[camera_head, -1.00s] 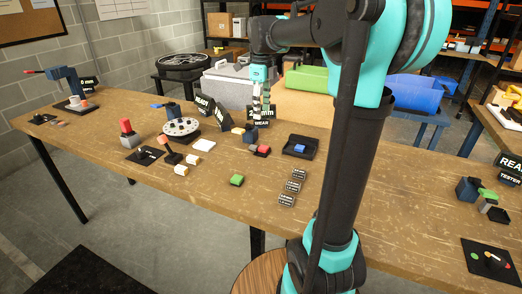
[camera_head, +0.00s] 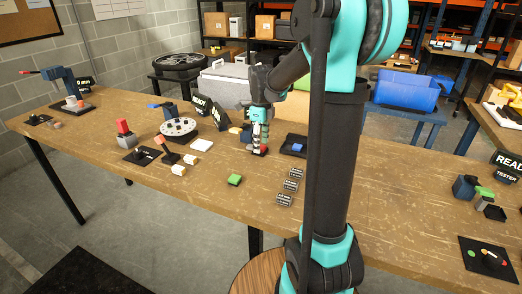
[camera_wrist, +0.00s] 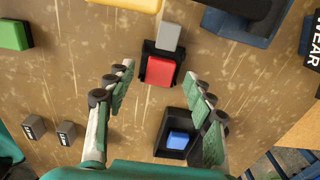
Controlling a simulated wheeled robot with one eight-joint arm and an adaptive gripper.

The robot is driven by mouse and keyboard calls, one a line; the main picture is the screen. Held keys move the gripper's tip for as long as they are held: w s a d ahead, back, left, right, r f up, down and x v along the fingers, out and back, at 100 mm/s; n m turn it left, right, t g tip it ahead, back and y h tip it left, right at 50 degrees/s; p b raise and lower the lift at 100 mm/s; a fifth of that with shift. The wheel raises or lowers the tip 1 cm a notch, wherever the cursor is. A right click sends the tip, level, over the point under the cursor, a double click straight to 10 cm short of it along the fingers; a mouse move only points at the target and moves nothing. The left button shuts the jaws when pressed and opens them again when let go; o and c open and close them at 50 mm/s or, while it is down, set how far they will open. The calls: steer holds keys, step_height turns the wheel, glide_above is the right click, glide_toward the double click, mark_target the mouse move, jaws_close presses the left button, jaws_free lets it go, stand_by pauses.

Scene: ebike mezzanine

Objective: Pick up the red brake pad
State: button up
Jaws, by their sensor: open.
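The red brake pad (camera_wrist: 160,70) lies in a small black holder (camera_wrist: 149,48) on the wooden table, below a grey block (camera_wrist: 169,37) in the wrist view. My gripper (camera_wrist: 157,72) is open and empty, with one finger on either side of the pad in the picture. Both fingers look apart from the pad. In the head view, my gripper (camera_head: 259,148) points down at the table and partly hides the red pad (camera_head: 265,151). I cannot tell the exact height left between fingertips and pad.
A black tray with a blue pad (camera_wrist: 179,138) sits close by. A green pad (camera_head: 235,180) and several grey labelled blocks (camera_head: 290,185) lie nearer the front edge. A silver disc (camera_head: 178,127) and black signs stand to the left. The front middle tabletop is mostly clear.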

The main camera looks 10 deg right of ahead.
steer(key=shift+f, duration=0.55)
steer(key=c, duration=1.1)
steer(key=shift+r, duration=0.15)
